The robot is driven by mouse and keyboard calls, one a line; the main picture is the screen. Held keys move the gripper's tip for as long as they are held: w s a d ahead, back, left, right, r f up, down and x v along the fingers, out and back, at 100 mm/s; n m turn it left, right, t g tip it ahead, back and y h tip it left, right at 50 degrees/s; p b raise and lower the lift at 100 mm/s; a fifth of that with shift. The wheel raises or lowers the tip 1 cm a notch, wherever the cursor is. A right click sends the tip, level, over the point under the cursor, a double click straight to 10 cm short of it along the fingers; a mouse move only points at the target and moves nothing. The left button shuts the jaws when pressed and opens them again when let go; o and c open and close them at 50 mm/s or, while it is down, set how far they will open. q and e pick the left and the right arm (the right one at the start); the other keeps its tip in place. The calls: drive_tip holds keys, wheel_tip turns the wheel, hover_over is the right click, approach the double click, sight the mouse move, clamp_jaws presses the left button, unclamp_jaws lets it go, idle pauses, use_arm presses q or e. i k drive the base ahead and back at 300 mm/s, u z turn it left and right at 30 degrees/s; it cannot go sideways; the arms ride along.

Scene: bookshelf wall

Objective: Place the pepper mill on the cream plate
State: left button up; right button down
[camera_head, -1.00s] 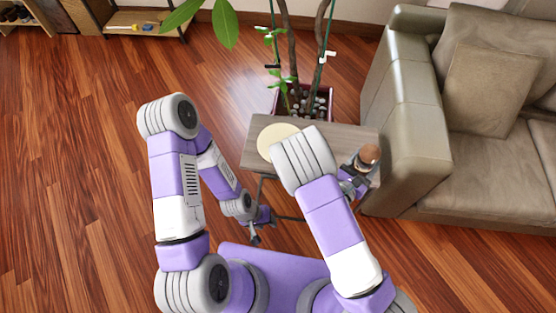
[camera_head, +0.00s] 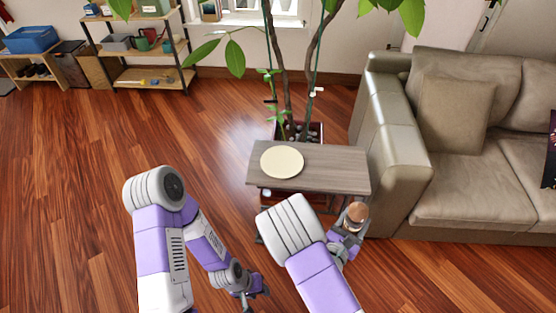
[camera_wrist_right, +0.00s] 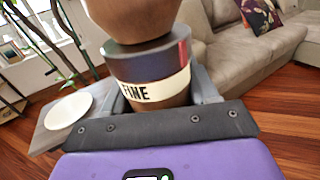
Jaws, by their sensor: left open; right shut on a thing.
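The pepper mill (camera_head: 357,213) has a brown rounded top and a dark body with a pale lettered band. My right gripper (camera_head: 348,230) is shut on it and holds it upright, just off the near right corner of the table in the head view. In the right wrist view the mill (camera_wrist_right: 150,68) fills the space between the fingers; its top is cut off. The round cream plate (camera_head: 282,162) lies empty on the left part of the table, also seen at left in the wrist view (camera_wrist_right: 68,111). My left gripper (camera_head: 254,290) is open, empty and low, left of the right arm.
The small grey-brown wooden table (camera_head: 335,172) is bare right of the plate. A potted plant (camera_head: 290,125) stands behind it, with stems and leaves rising. A beige sofa (camera_head: 395,155) stands close on the right. Open wooden floor (camera_head: 80,190) lies to the left; shelves (camera_head: 140,75) stand far back.

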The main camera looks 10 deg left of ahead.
sight(283, 161)
drive_tip(key=u, duration=0.55)
drive_tip(key=i, duration=0.95)
drive_tip(key=u, duration=0.5)
